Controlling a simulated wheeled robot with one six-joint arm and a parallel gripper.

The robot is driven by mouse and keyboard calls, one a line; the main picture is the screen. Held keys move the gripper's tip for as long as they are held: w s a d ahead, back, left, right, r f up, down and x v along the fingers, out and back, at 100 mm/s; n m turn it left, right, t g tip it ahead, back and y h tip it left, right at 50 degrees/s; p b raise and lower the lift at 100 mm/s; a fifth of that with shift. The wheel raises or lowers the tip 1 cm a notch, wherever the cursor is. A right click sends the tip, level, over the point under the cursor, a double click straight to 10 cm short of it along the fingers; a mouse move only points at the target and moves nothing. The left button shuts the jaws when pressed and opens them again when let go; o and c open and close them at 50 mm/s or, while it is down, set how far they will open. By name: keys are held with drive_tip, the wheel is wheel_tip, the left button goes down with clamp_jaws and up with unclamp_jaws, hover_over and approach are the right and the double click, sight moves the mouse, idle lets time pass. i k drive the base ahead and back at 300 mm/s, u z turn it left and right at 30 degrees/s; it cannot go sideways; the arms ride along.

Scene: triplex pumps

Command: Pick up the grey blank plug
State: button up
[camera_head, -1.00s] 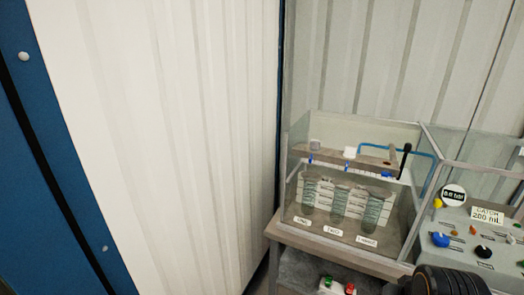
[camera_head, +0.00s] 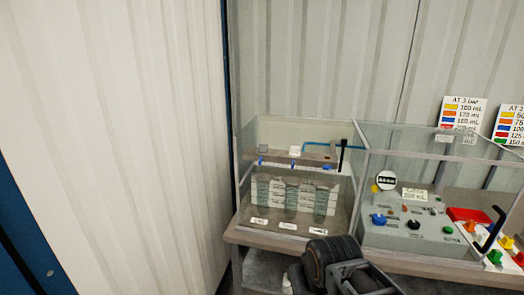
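A small grey piece (camera_head: 263,149) sits at the left end of a brownish rail inside the left clear case. It may be the grey blank plug, but it is too small to be sure. A white piece (camera_head: 294,151) sits to its right on the same rail. Part of my arm, dark and rounded, shows at the bottom middle, in front of the bench. My gripper's fingers are not in view.
The left clear case (camera_head: 246,195) holds several glass cylinders behind white labels. A clear-sided case to its right holds a grey panel (camera_head: 405,238) with coloured knobs. A black handle (camera_head: 491,230) and a red box (camera_head: 468,214) are further right. A white ribbed wall fills the left.

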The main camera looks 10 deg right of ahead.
sight(263, 147)
drive_tip(key=z, duration=0.6)
drive_tip(key=i, duration=1.1)
drive_tip(key=u, duration=0.45)
